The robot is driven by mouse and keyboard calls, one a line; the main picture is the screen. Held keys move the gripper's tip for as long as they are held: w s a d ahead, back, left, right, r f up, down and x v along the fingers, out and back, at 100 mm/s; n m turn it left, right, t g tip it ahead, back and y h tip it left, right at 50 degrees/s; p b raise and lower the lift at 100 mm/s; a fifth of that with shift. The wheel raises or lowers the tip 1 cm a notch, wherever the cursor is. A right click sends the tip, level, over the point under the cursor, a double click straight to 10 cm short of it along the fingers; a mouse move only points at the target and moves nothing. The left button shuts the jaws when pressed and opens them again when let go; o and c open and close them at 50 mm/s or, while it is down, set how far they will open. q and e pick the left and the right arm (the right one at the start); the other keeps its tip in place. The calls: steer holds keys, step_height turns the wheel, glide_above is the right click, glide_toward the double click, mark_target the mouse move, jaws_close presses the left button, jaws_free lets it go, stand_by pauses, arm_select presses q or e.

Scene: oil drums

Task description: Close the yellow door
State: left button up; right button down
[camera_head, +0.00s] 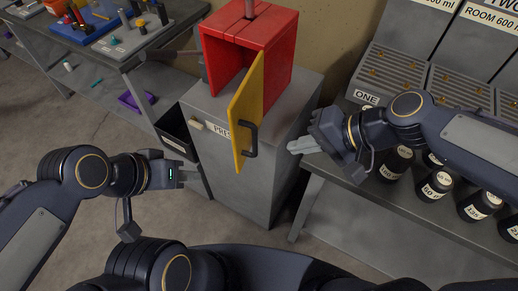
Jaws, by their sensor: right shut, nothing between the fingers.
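The yellow door (246,109) stands ajar on the front of a red box (281,43), swung out towards me. Its dark handle (250,139) is on the face turned to the right. The red box sits on a grey cabinet (272,165), and part of its inside shows left of the door. My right gripper (292,147) is shut and empty, right of the handle and apart from it. My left gripper (196,175) is left of the cabinet, low and away from the door; I cannot tell its jaw state.
A bench (340,185) at the right carries several dark labelled bottles (435,186) and grey dispensers (385,75). A workbench (150,50) at the back left holds a blue tray (85,22) and tools. A purple bin (135,101) is on its lower shelf. Floor is clear at the left.

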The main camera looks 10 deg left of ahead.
mark_target(237, 152)
steer(key=shift+a+r+x, duration=0.3)
steer(key=shift+x, duration=1.8)
steer(key=shift+a+r+x, duration=0.25)
steer(key=shift+r+x, duration=0.1)
steer(key=shift+x, duration=1.8)
steer(key=shift+a+r+x, duration=0.3)
steer(key=shift+x, duration=1.8)
steer(key=shift+w, duration=0.15)
